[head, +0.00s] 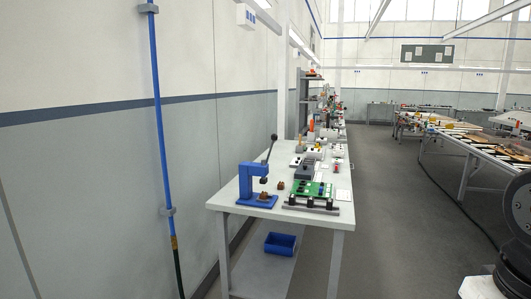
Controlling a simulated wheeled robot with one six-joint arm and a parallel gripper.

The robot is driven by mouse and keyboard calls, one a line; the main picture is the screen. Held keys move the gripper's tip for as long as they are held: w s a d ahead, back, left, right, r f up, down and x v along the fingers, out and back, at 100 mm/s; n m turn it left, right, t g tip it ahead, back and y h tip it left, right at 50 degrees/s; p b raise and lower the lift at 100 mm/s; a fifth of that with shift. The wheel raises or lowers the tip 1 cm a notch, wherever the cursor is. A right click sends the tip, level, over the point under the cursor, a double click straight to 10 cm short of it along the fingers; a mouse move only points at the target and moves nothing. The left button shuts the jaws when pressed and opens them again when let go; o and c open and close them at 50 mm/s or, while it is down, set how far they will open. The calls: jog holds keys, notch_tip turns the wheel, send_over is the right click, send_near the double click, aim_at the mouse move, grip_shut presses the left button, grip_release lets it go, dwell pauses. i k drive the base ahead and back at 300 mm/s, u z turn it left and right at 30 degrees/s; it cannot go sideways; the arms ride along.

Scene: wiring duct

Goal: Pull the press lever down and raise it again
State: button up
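A blue press (246,184) stands at the near left corner of a grey workbench. Its dark press lever (269,150) slopes up to the right and ends in a black knob (274,136), so the lever is raised. A small brown part (264,196) sits on the press base. Nothing touches the lever. My gripper is not in view; a dark round part of my own body shows at the right edge.
On the bench (338,216) right of the press are a green circuit board (312,188) in a dark holder and another brown part (281,185). A blue bin (280,243) sits on the lower shelf. The wall is left; grey floor (385,220) lies open to the right.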

aim_at(274, 137)
jog(key=u, duration=0.45)
jog(key=i, duration=2.05)
jog(key=u, duration=0.5)
